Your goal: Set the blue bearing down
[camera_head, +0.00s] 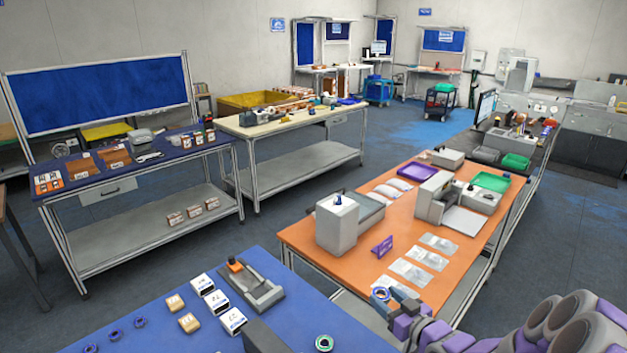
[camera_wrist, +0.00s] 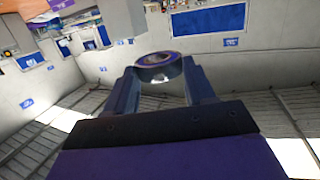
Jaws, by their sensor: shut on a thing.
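The blue bearing (camera_head: 381,293) is a small ring. My gripper (camera_head: 387,300) is shut on it and holds it in the air, in front of the near part of the orange-topped table (camera_head: 315,238) in the head view. In the wrist view the bearing (camera_wrist: 160,60) sits between the two fingertips of my gripper (camera_wrist: 160,76), with its metal inner ring showing. Several other small blue rings (camera_head: 140,321) lie at the lower left of the near blue-topped table (camera_head: 262,318).
White boxes (camera_head: 217,302), tan boxes (camera_head: 189,322) and a grey fixture (camera_head: 259,290) stand on the near blue table. The orange table carries a grey-white machine (camera_head: 336,222), a purple sign (camera_head: 382,246) and flat clear bags (camera_head: 411,272). Bare blue surface shows around the rings.

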